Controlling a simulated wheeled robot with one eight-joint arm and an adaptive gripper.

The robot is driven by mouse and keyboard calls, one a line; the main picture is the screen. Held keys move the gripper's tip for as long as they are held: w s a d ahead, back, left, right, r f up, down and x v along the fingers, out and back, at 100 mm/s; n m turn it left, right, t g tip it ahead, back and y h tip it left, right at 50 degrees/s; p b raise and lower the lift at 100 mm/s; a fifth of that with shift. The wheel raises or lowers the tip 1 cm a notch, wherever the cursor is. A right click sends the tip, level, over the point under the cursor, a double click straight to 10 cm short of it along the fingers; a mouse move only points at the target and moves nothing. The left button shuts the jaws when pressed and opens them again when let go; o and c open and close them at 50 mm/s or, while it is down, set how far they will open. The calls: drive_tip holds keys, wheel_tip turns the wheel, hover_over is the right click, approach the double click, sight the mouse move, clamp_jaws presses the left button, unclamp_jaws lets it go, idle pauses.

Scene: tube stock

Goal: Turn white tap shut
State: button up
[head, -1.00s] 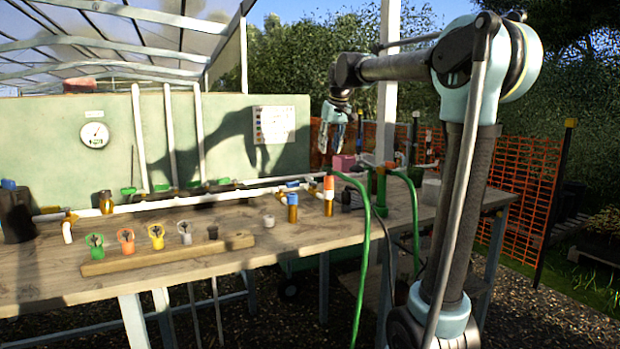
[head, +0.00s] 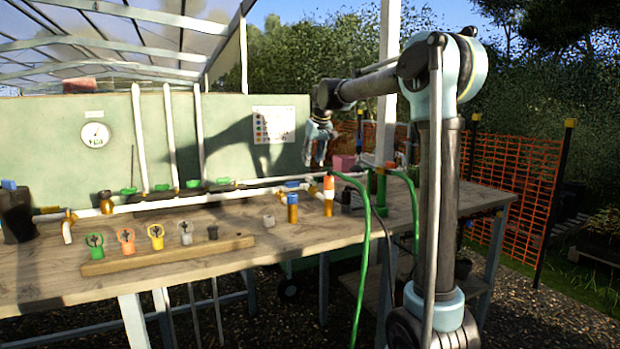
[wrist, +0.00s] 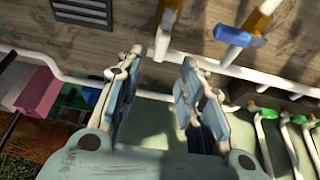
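My gripper (head: 314,154) hangs above the back of the workbench, near the right end of the white pipe (head: 150,205). In the wrist view my gripper (wrist: 164,60) is open, with nothing between its fingers. Taps sit along the pipe: one with a blue handle (head: 292,184), and beside it an upright orange and white fitting (head: 328,188). The blue handle (wrist: 232,36) also shows at the upper right of the wrist view, apart from my fingers. I cannot tell for certain which tap is the white one.
A wooden block (head: 165,255) with several coloured clips stands at the bench front. Green-handled valves (wrist: 263,113) line the back. A pink box (wrist: 40,90) is at the wrist view's left. A green hose (head: 364,260) hangs over the front edge.

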sight(310, 177)
drive_tip(key=x, duration=0.8)
drive_tip(key=shift+f, duration=0.1)
clamp_jaws()
